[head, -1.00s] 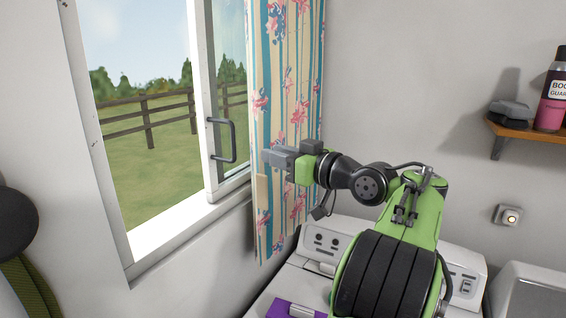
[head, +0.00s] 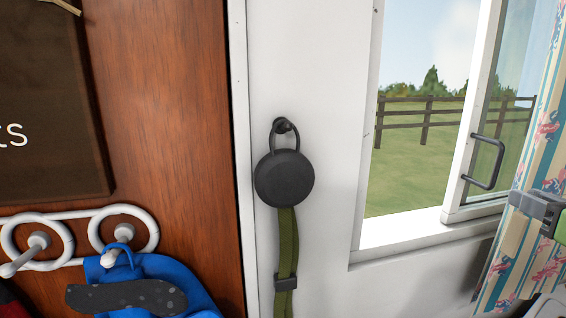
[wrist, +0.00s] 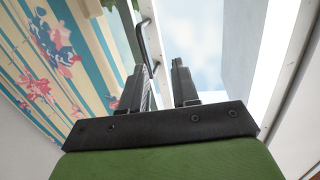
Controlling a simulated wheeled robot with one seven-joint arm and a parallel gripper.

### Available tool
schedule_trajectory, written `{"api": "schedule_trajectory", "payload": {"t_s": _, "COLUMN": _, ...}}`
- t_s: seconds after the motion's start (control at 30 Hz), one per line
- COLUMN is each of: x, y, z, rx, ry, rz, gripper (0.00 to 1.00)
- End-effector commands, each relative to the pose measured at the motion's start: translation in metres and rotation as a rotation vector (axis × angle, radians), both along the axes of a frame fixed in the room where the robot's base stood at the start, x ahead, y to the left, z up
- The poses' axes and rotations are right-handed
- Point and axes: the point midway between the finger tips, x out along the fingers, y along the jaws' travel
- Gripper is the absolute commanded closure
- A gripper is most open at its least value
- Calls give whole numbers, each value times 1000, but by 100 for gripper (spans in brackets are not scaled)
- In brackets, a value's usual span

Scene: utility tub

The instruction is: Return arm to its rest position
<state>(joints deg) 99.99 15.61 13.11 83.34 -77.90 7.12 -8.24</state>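My gripper (head: 518,201) shows only in part at the right edge of the head view, in front of the flowered curtain (head: 528,235). In the wrist view its two dark fingers (wrist: 158,82) stand apart with nothing between them, so it is open and empty. The curtain (wrist: 65,65) fills the left of the wrist view. The window handle (wrist: 148,45) shows beyond the fingertips. Most of my arm is outside the head view.
The window (head: 420,175) has a dark handle (head: 484,162) on its sliding pane. A round black object with a green strap (head: 286,180) hangs on the wall. A wooden door or panel (head: 160,110) and white hooks with a blue item (head: 150,285) are at left.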

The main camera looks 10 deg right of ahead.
Motion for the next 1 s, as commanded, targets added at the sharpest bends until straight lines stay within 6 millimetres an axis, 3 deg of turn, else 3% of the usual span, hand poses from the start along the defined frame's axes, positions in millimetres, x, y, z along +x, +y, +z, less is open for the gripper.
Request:
{"api": "schedule_trajectory", "payload": {"t_s": 0.03, "x": 28, "y": 26, "z": -7, "rx": 9, "ry": 53, "rz": 34, "gripper": 70}}
{"api": "schedule_trajectory", "payload": {"t_s": 0.1, "x": 58, "y": 61, "z": -23, "rx": 28, "ry": 141, "rz": 58, "gripper": 70}}
{"api": "schedule_trajectory", "payload": {"t_s": 0.2, "x": 85, "y": 113, "z": -45, "rx": 47, "ry": 263, "rz": 81, "gripper": 70}}
{"api": "schedule_trajectory", "payload": {"t_s": 0.37, "x": 93, "y": 197, "z": -82, "rx": 59, "ry": 443, "rz": 109, "gripper": 70}}
{"api": "schedule_trajectory", "payload": {"t_s": 0.5, "x": 70, "y": 262, "z": -115, "rx": 57, "ry": 586, "rz": 126, "gripper": 70}}
{"api": "schedule_trajectory", "payload": {"t_s": 0.57, "x": 53, "y": 285, "z": -129, "rx": 57, "ry": 642, "rz": 129, "gripper": 70}}
{"api": "schedule_trajectory", "payload": {"t_s": 0.7, "x": 3, "y": 326, "z": -164, "rx": 53, "ry": 766, "rz": 139, "gripper": 70}}
{"api": "schedule_trajectory", "payload": {"t_s": 0.9, "x": -75, "y": 349, "z": -215, "rx": 53, "ry": 920, "rz": 147, "gripper": 70}}
{"api": "schedule_trajectory", "payload": {"t_s": 1.0, "x": -97, "y": 349, "z": -231, "rx": 55, "ry": 965, "rz": 145, "gripper": 70}}
